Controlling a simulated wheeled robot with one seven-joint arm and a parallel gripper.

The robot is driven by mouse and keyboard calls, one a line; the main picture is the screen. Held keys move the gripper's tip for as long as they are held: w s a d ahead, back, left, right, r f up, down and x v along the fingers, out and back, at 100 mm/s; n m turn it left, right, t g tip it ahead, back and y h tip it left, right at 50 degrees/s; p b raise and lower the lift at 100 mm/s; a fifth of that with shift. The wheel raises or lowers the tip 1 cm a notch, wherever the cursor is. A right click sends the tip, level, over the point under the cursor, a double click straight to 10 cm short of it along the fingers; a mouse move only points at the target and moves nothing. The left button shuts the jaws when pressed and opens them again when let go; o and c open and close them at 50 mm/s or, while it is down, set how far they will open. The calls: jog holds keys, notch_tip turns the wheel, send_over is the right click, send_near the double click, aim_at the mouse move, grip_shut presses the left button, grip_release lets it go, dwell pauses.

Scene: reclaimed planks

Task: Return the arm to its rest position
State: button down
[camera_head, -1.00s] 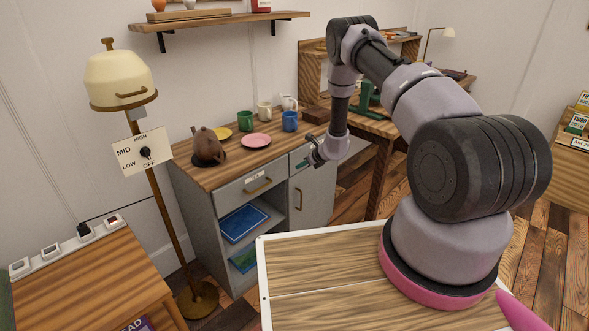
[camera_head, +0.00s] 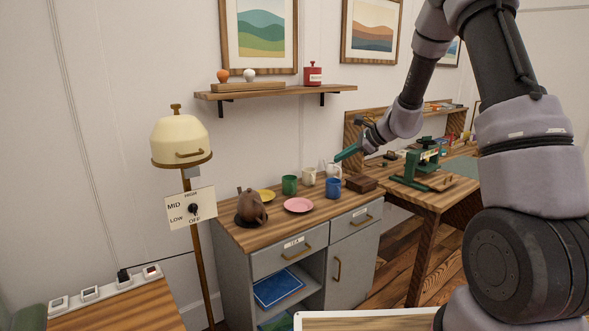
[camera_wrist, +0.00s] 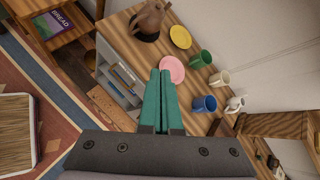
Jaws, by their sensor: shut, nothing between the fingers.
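My gripper (camera_head: 346,153) shows in the head view as green fingers at the end of my arm, in front of the wall above the back right of the grey cabinet. In the wrist view my gripper (camera_wrist: 159,72) has its two green fingers together with nothing between them. My arm is bent, with the forearm hanging down from the upper right of the head view. The fingers overlap the view of the cabinet and the pink plate (camera_wrist: 171,70) but hold neither.
The grey cabinet (camera_head: 233,238) carries a brown teapot (camera_head: 251,207), yellow and pink plates, and several mugs. A wooden shelf (camera_head: 280,92) hangs above. A floor lamp (camera_head: 180,140) stands left. A workbench (camera_head: 440,200) with a green tool (camera_head: 420,165) stands right.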

jog(key=s+r+n+h, duration=0.1)
jog(key=s+r+n, duration=0.6)
jog(key=s+r, duration=0.85)
jog(key=s+d+r+n+h, duration=0.1)
jog(key=s+d+n+h, duration=0.1)
jog(key=s, duration=0.4)
jog(key=s+d+r+n+t+h, duration=0.1)
jog(key=s+d+r+n, duration=0.1)
jog(key=s, duration=0.5)
jog(key=s+d+r+n+h, duration=0.2)
jog(key=s+d+n, duration=0.1)
jog(key=s+d, duration=0.2)
jog(key=shift+s+r+n+h, duration=0.25)
jog(key=shift+s+n+h, duration=0.05)
jog(key=shift+s, duration=0.75)
